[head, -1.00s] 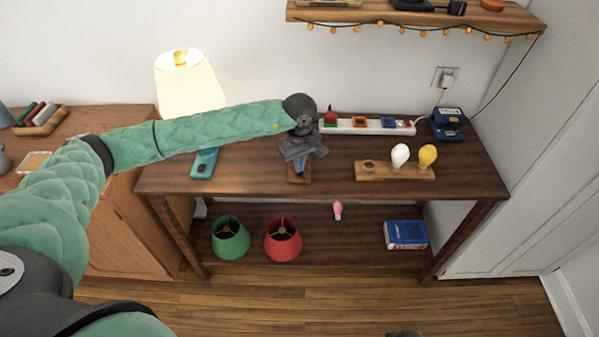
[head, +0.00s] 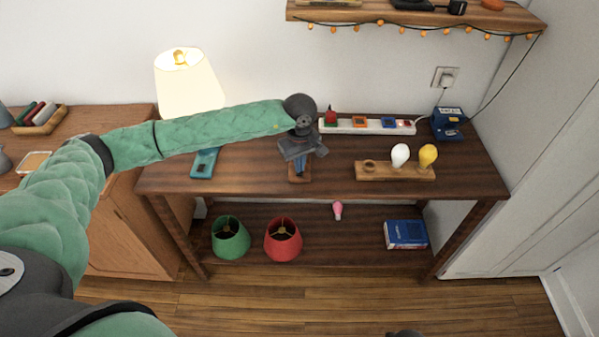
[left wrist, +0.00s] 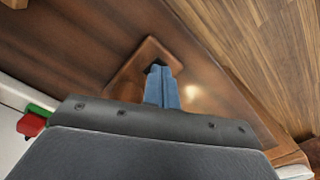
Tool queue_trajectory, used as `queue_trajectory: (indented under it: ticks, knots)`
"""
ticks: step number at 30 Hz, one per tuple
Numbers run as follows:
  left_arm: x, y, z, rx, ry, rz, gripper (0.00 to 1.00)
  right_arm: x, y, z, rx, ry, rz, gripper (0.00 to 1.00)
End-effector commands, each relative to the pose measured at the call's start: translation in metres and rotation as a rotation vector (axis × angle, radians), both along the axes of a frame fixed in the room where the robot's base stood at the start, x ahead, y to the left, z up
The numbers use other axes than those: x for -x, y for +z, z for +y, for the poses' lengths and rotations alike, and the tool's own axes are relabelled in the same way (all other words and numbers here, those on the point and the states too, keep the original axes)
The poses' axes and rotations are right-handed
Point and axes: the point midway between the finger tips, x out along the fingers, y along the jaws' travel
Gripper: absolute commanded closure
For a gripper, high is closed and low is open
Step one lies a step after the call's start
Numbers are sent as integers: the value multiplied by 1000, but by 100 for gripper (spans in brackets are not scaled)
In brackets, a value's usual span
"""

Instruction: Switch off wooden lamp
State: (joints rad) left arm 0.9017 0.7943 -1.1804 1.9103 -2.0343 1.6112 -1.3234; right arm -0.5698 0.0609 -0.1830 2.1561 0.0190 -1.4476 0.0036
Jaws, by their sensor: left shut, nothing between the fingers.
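My left gripper (head: 299,168) is shut and empty, pointing down over a small square wooden base (head: 300,179) near the middle of the table. In the left wrist view, its blue fingertips (left wrist: 161,72) are at a dark spot on the wooden base (left wrist: 128,78); I cannot tell whether they touch it. The gripper body hides much of whatever stands there. A lit lamp with a cream shade (head: 188,88) stands at the left; my arm hides its stem. A teal base with a dark patch (head: 203,163) shows below the arm.
Behind the gripper is a power strip (head: 345,126) with several plugs. To the right are a wooden bulb holder (head: 385,172) with two bulbs and a blue device (head: 447,124). Green (head: 230,240) and red (head: 283,243) shades are on the lower shelf. The table's front right is clear.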

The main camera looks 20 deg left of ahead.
Motion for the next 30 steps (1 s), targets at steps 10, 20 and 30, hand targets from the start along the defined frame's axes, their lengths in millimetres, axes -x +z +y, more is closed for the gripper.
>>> queue_trajectory:
  ticks: [10, 20, 30]
  knots:
    - [0, -5, 0, 0, 0, 0, 100, 0, -5, 0, 0, 1, 0, 64]
    - [0, -9, 0, 0, 0, 0, 100, 0, -8, 0, 0, 1, 0, 64]
    - [0, -13, 0, 0, 0, 0, 100, 0, -12, 0, 0, 1, 0, 64]
